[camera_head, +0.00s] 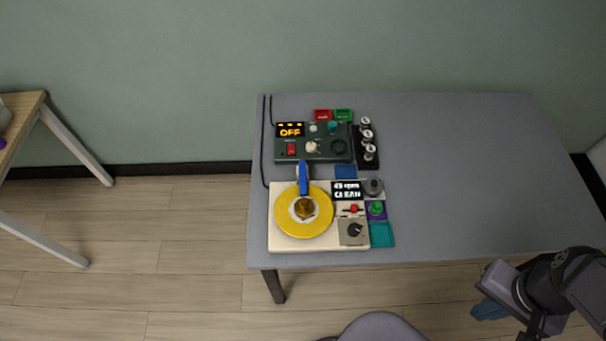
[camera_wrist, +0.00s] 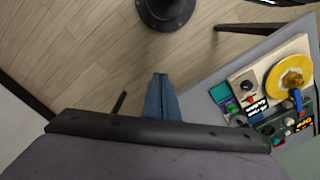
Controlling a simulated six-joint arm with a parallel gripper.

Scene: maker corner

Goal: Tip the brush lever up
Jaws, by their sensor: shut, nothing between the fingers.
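A cream record-cleaning machine (camera_head: 284,243) sits at the table's front left, with a yellow disc (camera_head: 290,222) and brass centre piece. A small red lever (camera_head: 353,209) sits under its display, which appears to read "45 rpm CLEAN". A blue arm (camera_head: 303,176) reaches over the disc from behind. I cannot tell which of these is the brush lever. The yellow disc also shows at the right of the wrist view (camera_wrist: 288,66). My gripper (camera_head: 488,310) is shut and empty, off the table's front right edge, far from the machine; its blue fingers show in the wrist view (camera_wrist: 160,82).
A dark green unit (camera_head: 325,155) reading "OFF" stands behind the machine, with several knobs (camera_head: 368,136) beside it. Cables run along the left edge. The right part of the grey table (camera_head: 470,170) is clear. A grey chair (camera_head: 383,327) is in front.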

